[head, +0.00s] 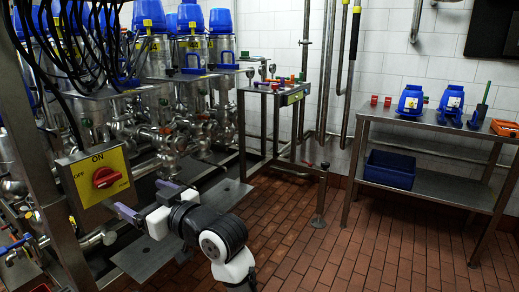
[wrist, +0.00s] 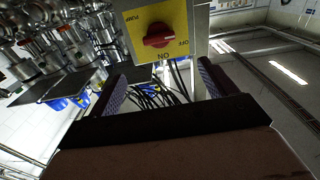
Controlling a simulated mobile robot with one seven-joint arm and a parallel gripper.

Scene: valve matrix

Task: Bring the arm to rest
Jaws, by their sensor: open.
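My gripper (head: 147,200) is open and empty in the head view, just right of and below the yellow switch plate (head: 88,188). Its two fingers also show in the wrist view (wrist: 160,84), wide apart with nothing between them. The red rotary knob (head: 106,177) sits on the yellow plate marked ON and OFF. In the wrist view the knob (wrist: 158,36) appears upside down beyond the fingertips, its handle lying roughly sideways, in line with the OFF side. The fingers look apart from the knob. My arm reaches in from the bottom of the head view.
A steel post (head: 45,160) stands by the switch box. Blue-topped valves (head: 193,48) and pipework fill the left and back. A steel table (head: 430,125) at right holds blue parts, with a dark blue bin (head: 390,170) on its lower shelf. The brick floor (head: 335,245) between is clear.

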